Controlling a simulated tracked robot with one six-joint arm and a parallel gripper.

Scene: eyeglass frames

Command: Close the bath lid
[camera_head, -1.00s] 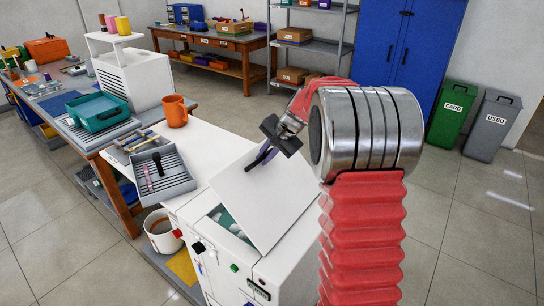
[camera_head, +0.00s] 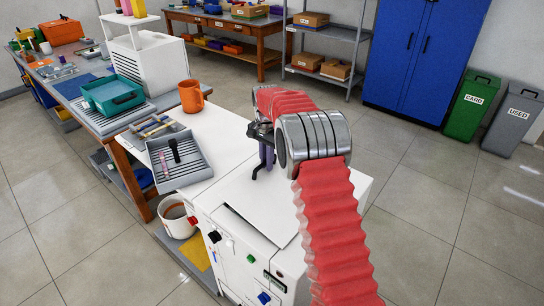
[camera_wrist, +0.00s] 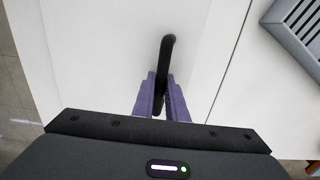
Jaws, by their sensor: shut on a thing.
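The white bath lid (camera_head: 262,208) lies almost flat over the top of the white bath cabinet (camera_head: 232,258) in the head view. A thin dark line shows along its front left edge; I cannot tell whether the lid is fully seated. My gripper (camera_head: 264,166) is at the lid's black handle (camera_head: 256,173). In the wrist view, the purple fingers of my gripper (camera_wrist: 163,100) are shut on the curved black handle (camera_wrist: 167,52), which sticks up between them. The white lid (camera_wrist: 110,70) fills much of that view. The bath's inside is hidden.
A grey ribbed tray (camera_head: 190,172) with tools sits left of the lid, also at the wrist view's upper right (camera_wrist: 298,28). An orange mug (camera_head: 191,97) stands behind it. A white bucket (camera_head: 178,220) is below left. Floor to the right is clear.

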